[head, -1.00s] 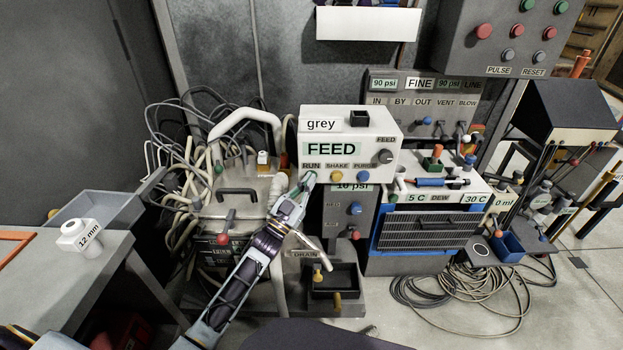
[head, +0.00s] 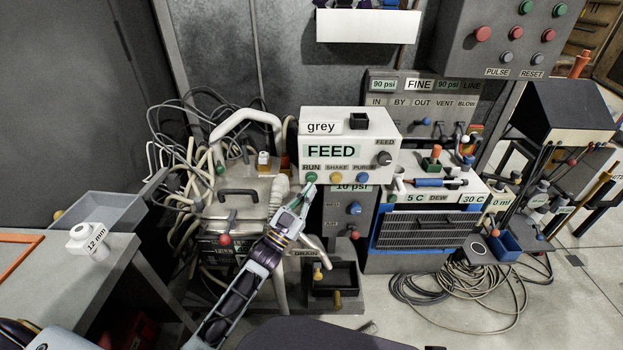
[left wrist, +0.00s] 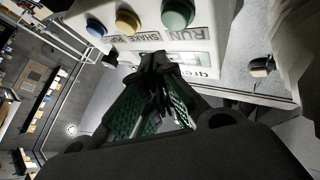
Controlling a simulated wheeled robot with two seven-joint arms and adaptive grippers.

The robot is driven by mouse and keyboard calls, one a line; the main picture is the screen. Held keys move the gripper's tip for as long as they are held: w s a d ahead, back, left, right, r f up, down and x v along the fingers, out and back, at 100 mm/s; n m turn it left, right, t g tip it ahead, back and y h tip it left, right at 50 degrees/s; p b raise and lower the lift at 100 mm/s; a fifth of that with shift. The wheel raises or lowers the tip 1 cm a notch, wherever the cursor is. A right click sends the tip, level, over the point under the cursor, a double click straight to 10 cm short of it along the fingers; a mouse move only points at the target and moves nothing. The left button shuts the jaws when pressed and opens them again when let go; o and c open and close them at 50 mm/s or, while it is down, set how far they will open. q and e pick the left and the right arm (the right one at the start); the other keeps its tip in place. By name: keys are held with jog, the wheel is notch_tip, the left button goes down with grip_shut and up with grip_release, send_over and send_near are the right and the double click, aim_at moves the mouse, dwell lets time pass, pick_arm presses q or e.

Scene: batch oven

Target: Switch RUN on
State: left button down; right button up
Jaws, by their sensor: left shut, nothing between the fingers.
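The white FEED box (head: 349,132) stands at the centre of the head view. Its green RUN button (head: 311,178) is at the lower left of its front face, beside a yellow SHAKE button (head: 336,178) and a blue PURGE button (head: 362,178). My left gripper (head: 309,190) is shut and empty, its tips just below the RUN button. In the left wrist view the green RUN button (left wrist: 178,14) shows whole, with the shut fingertips (left wrist: 158,62) apart from it over the lettered face. My right gripper is not in view.
A metal canister (head: 238,190) with a black handle and hoses stands left of the box. A grey panel with a blue knob (head: 354,208) is below it. A dark drain tray (head: 335,277) lies low in front.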

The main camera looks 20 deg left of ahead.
pick_arm(q)
jog(key=shift+s+d+p, duration=0.15)
jog(key=shift+s+p, duration=0.1)
jog(key=shift+s, duration=0.3)
jog(key=shift+s+d+p, duration=0.15)
jog(key=shift+s+p, duration=0.1)
jog(key=shift+s, duration=0.25)
jog(key=shift+f, duration=0.1)
dwell(0.7)
